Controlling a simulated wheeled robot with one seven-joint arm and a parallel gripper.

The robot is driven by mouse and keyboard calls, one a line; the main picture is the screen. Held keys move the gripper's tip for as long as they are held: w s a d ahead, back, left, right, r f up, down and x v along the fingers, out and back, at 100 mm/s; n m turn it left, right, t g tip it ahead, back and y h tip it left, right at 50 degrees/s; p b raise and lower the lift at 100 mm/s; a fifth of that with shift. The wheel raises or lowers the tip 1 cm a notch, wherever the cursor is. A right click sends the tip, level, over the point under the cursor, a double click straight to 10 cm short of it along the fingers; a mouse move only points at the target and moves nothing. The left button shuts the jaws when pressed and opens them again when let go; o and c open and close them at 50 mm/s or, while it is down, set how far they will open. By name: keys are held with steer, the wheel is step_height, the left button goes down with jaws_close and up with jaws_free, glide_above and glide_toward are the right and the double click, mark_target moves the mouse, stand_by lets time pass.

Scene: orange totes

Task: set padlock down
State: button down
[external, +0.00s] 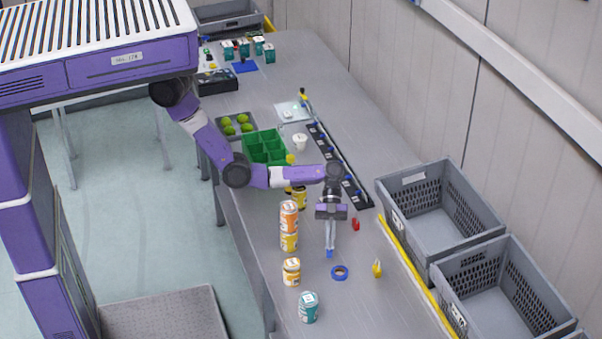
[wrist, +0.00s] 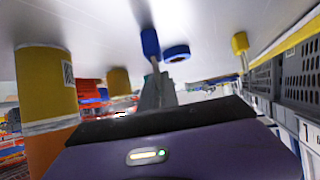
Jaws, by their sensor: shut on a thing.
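My gripper (external: 330,246) points down over the grey table (external: 375,305), with its jaws shut on a small blue padlock (external: 329,254). The padlock's blue body hangs below the fingertips, close to the table; I cannot tell whether it touches. In the wrist view, the blue padlock (wrist: 150,43) shows beyond the fingers (wrist: 157,88). A yellow padlock (external: 377,268) stands on the table to the right, and a red one (external: 355,224) lies nearer the black rail.
A blue tape roll (external: 339,272) lies just beside the held padlock. Orange cans (external: 289,217) and a teal can (external: 308,307) stand to the left. Grey crates (external: 440,218) line the right edge. A black rail (external: 342,168) lies behind. The table's near right part is clear.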

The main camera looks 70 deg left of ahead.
steer(key=shift+f, duration=0.2)
steer(key=c, duration=1.6)
jaws_free()
steer(key=shift+r, duration=0.2)
steer(key=shift+r, duration=0.1)
steer(key=b+v, duration=0.3)
steer(key=v, duration=0.9)
